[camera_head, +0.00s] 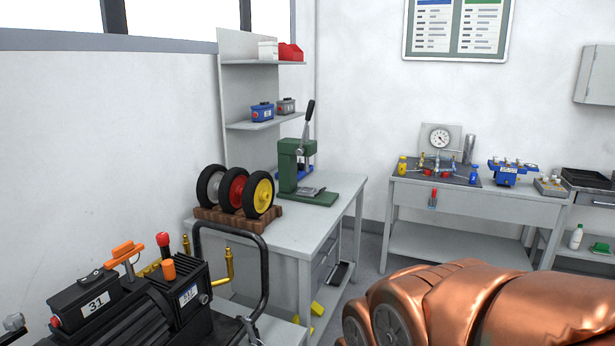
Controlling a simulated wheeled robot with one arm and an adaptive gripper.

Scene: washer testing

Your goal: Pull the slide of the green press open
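The green press (290,168) stands on the grey workbench (324,212) toward its back right corner. Its dark lever (307,122) points up. A flat grey metal slide (311,192) lies at the front of its green base (325,199). From this distance I cannot tell how far the slide is out. My gripper is not in view, so its place relative to the press does not show.
Three wheels (237,190) on a wooden rack stand left of the press. A black machine (125,312) labelled 31 with a bent tube handle fills the lower left. A second bench (480,197) with a gauge stands at the right. Floor shows between the benches.

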